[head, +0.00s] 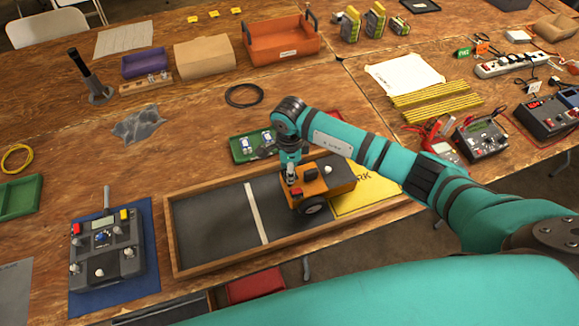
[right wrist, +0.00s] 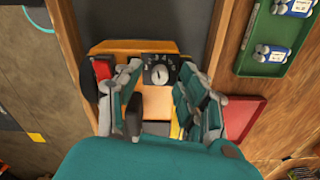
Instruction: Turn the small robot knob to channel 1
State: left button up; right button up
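The small robot (head: 335,183) is orange with black wheels and stands in the wooden-framed tray (head: 205,264). My right gripper (head: 291,176) points down at the robot's left end and hides the dial in the head view. In the right wrist view the right gripper's fingers (right wrist: 160,101) are apart, with the dial visible just beyond the gap between them. My left gripper is not in view.
A remote control (head: 106,245) lies on a blue mat at left. A green tray (head: 240,151) is just behind the wooden frame. A yellow sign (head: 367,194) lies in the frame's right end. Tools and meters (head: 480,138) crowd the right side. The tray's left half is clear.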

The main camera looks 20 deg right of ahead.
jog(key=shift+c, duration=0.4)
grip_shut()
jog(key=shift+f+n+b, duration=0.2)
jog(key=shift+n+b, duration=0.3)
jog(key=shift+b, duration=0.4)
jog(key=n+b, duration=0.9)
jog(key=b, duration=0.3)
jog(key=shift+b, duration=0.3)
jog(key=shift+r+n+b, duration=0.2)
jog(key=shift+n+b, duration=0.8)
jog(key=shift+b, duration=0.15)
